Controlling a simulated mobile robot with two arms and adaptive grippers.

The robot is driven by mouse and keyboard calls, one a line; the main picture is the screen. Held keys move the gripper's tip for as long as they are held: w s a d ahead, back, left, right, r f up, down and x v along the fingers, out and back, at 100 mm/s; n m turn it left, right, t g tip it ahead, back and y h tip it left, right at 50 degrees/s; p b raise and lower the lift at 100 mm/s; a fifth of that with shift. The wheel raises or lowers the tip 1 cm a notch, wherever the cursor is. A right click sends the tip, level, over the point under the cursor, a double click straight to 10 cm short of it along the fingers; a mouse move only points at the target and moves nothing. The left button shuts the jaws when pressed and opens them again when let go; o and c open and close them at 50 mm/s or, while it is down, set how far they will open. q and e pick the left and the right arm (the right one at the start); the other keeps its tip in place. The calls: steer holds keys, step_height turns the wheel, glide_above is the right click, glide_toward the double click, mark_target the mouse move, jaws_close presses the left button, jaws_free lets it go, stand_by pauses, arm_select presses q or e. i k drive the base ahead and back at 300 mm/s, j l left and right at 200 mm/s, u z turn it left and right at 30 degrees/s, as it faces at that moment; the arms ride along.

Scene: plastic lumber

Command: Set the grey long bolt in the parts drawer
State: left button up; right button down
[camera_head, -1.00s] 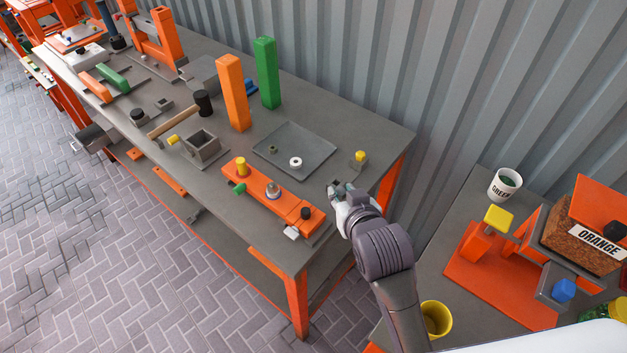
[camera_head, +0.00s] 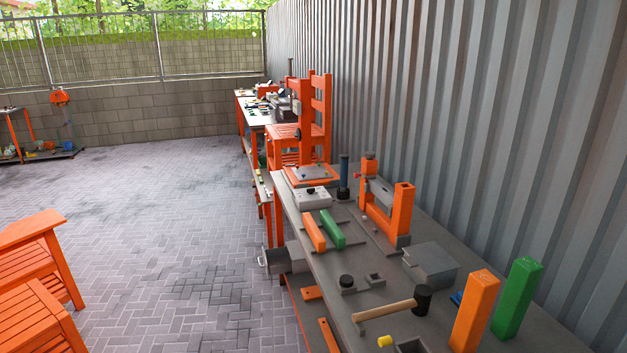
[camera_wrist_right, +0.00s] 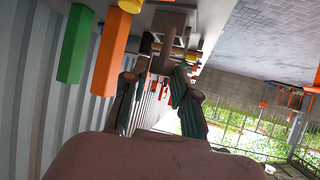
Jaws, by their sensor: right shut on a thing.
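In the right wrist view my right gripper (camera_wrist_right: 163,70) is shut on a grey piece (camera_wrist_right: 164,62) that looks like the grey long bolt. Its shape is unclear and the fingers hide part of it. The right gripper is out of the head view, and my left gripper shows in neither view.
The grey workbench (camera_head: 345,270) holds an orange post (camera_head: 474,312), a green post (camera_head: 516,298), a hammer (camera_head: 395,307), a grey box (camera_head: 430,265) and an orange frame (camera_head: 400,213). An orange press (camera_head: 318,125) stands beyond. The paved floor at left is largely clear.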

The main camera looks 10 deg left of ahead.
mark_target(279, 259)
steer(key=i+j+u, duration=0.3)
steer(key=i, duration=0.2)
steer(key=i+j+u, duration=0.15)
steer(key=i+u, duration=0.15)
steer(key=i, duration=0.25)
steer(key=i+u, duration=0.3)
steer(key=i, duration=0.2)
steer(key=i+j, duration=0.1)
steer(key=i, duration=0.85)
steer(key=i+z, duration=0.15)
steer(key=i, duration=0.8)
steer(key=j, duration=0.1)
